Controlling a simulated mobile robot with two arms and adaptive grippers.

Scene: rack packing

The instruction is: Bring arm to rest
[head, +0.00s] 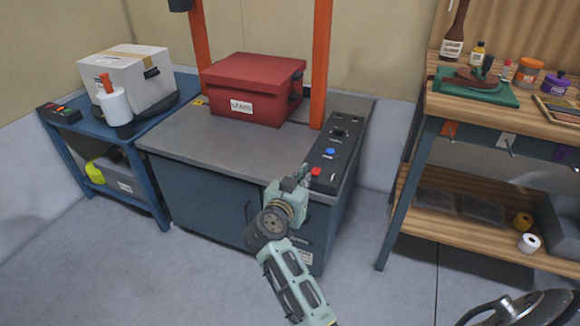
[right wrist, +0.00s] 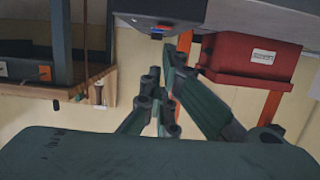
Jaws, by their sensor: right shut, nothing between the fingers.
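My right gripper (head: 304,175) is at the front right of the grey-topped machine bench, beside its control panel (head: 336,155). It is shut with nothing between its fingers, and my right arm reaches up to it from the bottom of the head view. In the right wrist view the green fingers (right wrist: 168,85) show close together, with the picture turned upside down. I cannot tell whether the fingertips touch the panel. My left gripper is not in view.
A red lidded box (head: 250,90) sits on the bench top (head: 180,135) between orange posts. A blue side table (head: 150,160) with a white carton (head: 125,70) stands left. A wooden workbench (head: 470,105) with bottles and jars stands right. Grey floor is open in front.

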